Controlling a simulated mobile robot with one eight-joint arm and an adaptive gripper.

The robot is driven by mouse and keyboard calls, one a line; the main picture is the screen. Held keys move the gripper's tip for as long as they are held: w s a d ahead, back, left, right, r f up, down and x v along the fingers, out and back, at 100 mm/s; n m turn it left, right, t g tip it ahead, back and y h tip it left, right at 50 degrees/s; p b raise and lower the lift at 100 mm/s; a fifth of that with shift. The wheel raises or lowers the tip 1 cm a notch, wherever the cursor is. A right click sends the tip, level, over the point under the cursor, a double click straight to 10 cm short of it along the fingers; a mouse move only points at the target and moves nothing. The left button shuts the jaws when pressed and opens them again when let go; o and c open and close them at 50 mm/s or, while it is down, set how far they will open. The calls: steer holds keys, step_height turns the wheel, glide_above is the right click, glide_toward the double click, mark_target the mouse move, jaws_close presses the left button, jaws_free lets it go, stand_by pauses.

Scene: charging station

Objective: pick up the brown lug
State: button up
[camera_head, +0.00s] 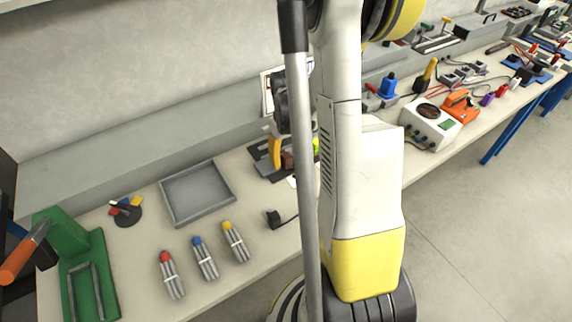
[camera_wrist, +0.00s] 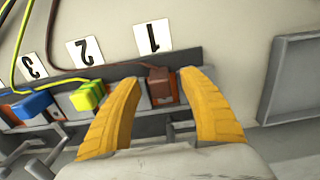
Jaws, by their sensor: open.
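The brown lug (camera_wrist: 160,86) shows in the wrist view on a dark rail below the card marked 1, with a brown cable running to it. My gripper (camera_wrist: 157,86) is open, with one yellow finger on each side of the lug. I cannot tell whether either finger touches it. In the head view the lug (camera_head: 287,160) is a small brown patch beside a yellow finger of my gripper (camera_head: 279,153), partly hidden by my arm.
A yellow-green lug (camera_wrist: 88,95) and a blue lug (camera_wrist: 33,105) sit left of the brown one. A grey tray (camera_head: 198,192) lies nearby, and several capped grey bundles (camera_head: 205,258) lie in front. A black plug (camera_head: 274,218) with a cable is near my arm.

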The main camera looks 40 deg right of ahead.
steer(key=c, duration=1.1)
